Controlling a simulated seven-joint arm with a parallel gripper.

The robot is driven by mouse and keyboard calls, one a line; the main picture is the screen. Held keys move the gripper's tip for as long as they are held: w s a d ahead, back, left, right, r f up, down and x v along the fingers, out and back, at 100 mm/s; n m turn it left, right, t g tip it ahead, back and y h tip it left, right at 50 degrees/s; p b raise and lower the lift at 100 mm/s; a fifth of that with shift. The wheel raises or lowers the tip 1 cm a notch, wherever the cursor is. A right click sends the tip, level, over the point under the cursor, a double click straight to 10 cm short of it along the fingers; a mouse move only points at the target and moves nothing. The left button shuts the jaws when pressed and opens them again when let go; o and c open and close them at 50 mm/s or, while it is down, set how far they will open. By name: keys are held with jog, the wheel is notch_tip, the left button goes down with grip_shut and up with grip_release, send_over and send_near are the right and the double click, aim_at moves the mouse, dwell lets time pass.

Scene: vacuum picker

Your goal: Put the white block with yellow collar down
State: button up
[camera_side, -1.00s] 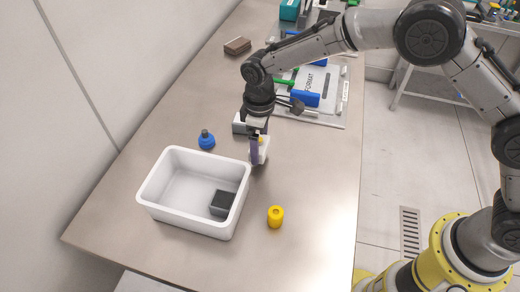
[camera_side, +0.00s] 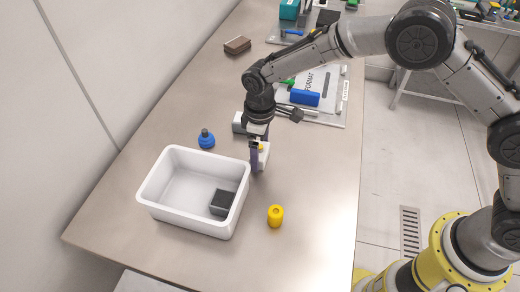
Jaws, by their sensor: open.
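The white block with yellow collar (camera_side: 263,157) is at the middle of the table (camera_side: 310,190), just right of the white bin's upper right corner. Its yellow collar shows at the top, between my gripper's fingers. My gripper (camera_side: 258,158) points down at the block with its jaws open, one dark purple finger in front of the block's left side. The block appears to stand upright on the table. The far finger is mostly hidden, and I cannot tell whether either finger touches the block.
A white bin (camera_side: 160,200) holding a dark grey block (camera_side: 221,203) stands to the left. A blue knobbed piece (camera_side: 206,140) is behind it, and a yellow cylinder (camera_side: 275,216) in front right. A grey block (camera_side: 239,123) is close behind my gripper. The table's right front is clear.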

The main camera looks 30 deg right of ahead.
aim_at(260, 148)
notch_tip(260, 148, up, 12)
dwell(0.4)
jog(key=s+d+r+m+t, duration=0.3)
jog(key=s+d+r+m, duration=0.1)
jog(key=s+d+r, duration=0.95)
jog(key=s+d+f+m+t, duration=0.1)
jog(key=s+d+m, duration=0.1)
jog(key=s+d, duration=0.3)
jog(key=s+d+f+m+t, duration=0.1)
jog(key=s+d+m, duration=0.2)
jog(key=s+d, duration=0.3)
jog(key=s, duration=0.4)
jog(key=shift+s+f+t, duration=0.25)
jog(key=shift+s+t, duration=0.05)
jog(key=shift+s, duration=0.05)
